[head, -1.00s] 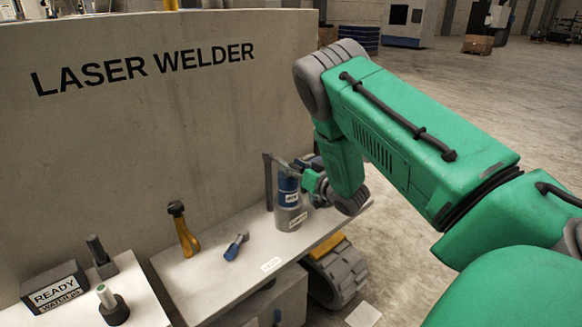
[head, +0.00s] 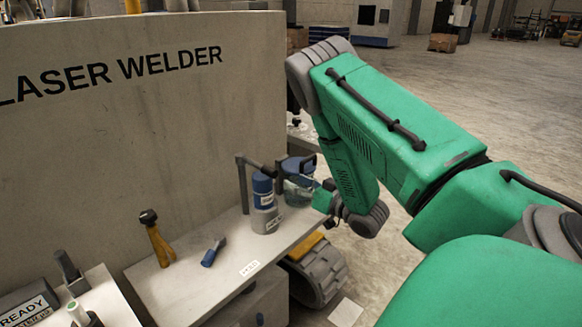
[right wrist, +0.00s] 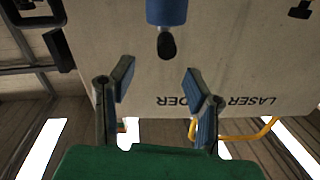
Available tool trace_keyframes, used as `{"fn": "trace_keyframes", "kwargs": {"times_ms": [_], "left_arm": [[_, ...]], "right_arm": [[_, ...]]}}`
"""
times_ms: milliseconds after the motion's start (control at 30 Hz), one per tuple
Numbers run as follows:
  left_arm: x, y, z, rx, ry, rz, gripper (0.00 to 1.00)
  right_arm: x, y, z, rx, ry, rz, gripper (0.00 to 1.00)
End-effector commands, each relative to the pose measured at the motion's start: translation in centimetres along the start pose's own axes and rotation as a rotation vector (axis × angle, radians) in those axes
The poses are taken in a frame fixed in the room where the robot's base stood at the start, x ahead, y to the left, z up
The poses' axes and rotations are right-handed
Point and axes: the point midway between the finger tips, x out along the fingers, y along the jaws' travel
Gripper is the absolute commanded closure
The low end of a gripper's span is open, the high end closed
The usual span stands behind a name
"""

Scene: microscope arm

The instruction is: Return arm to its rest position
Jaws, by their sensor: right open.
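A dark grey post with a horizontal arm (head: 255,165) stands at the far end of the shelf, against the welder wall. I take it for the microscope arm. My right gripper (head: 308,180) is open and empty, to the right of the arm and apart from it as far as I can tell. In the right wrist view the two fingers (right wrist: 158,82) are spread with nothing between them. A blue cylinder with a black knob (right wrist: 166,25) lies beyond the fingertips there; I cannot tell which object it is. My left gripper is not in view.
The welder wall (head: 130,150) bounds the left.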

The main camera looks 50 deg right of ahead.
Motion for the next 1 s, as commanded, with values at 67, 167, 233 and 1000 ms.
{"fn": "trace_keyframes", "kwargs": {"times_ms": [67,167,233,1000], "left_arm": [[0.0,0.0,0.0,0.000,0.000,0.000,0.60],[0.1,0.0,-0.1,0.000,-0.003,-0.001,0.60],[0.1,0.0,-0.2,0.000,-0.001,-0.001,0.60],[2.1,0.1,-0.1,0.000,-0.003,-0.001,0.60]], "right_arm": [[0.0,0.0,0.0,0.000,0.000,0.000,0.56],[0.0,-0.1,0.0,0.000,0.000,0.000,0.56],[0.0,-0.1,0.0,0.000,0.000,0.000,0.56],[-8.6,-12.7,22.5,-0.102,-0.839,0.156,0.56]]}}
